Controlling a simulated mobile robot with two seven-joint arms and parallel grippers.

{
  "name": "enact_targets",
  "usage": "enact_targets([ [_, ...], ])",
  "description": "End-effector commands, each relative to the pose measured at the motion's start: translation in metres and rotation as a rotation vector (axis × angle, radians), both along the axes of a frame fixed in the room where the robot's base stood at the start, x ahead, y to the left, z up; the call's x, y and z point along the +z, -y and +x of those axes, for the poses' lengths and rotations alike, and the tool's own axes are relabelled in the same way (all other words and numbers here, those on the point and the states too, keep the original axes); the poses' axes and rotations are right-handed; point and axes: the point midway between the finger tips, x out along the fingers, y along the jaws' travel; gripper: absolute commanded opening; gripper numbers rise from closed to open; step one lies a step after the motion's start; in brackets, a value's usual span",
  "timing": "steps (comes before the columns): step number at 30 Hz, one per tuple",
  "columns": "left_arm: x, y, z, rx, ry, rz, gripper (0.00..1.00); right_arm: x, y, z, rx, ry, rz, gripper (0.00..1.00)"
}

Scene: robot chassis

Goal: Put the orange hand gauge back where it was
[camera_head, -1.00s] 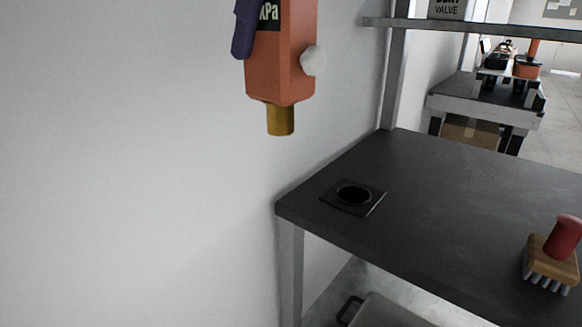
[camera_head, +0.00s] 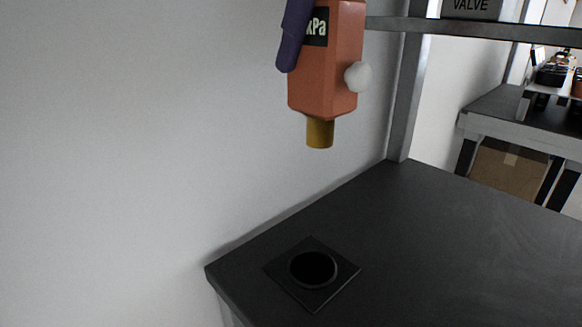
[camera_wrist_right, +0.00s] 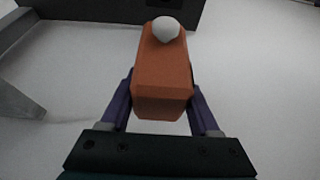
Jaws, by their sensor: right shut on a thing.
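The orange hand gauge (camera_head: 328,70) has a "kPa" label, a white knob on its side and a yellow stub at its lower end. It hangs upright in the air above the dark table. My right gripper (camera_head: 294,35) is shut on it; one purple finger shows at its left side. In the right wrist view the gauge (camera_wrist_right: 163,80) sits between both purple fingers of the gripper (camera_wrist_right: 163,105). A square black holder with a round hole (camera_head: 312,298) lies on the table near its left corner, below the gauge and empty. My left gripper is not in view.
The dark table (camera_head: 450,240) is bare around the holder. A white wall stands close on the left. A metal post (camera_head: 404,95) and a shelf (camera_head: 480,30) rise at the table's back. Another bench with a cardboard box (camera_head: 508,170) is at the back right.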

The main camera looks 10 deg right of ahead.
Motion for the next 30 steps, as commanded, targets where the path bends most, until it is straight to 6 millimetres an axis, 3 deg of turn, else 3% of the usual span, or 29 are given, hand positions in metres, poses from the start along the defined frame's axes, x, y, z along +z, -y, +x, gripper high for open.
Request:
enact_targets([
  [6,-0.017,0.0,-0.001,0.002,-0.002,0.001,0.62,-0.067,0.001,-0.001,-0.001,-0.007,-0.003,0.0],
  [12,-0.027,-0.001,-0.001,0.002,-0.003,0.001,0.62,-0.119,0.001,-0.001,-0.001,-0.004,-0.002,0.0],
  [30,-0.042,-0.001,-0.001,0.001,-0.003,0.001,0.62,-0.186,0.001,0.0,0.0,0.0,-0.001,0.0],
])
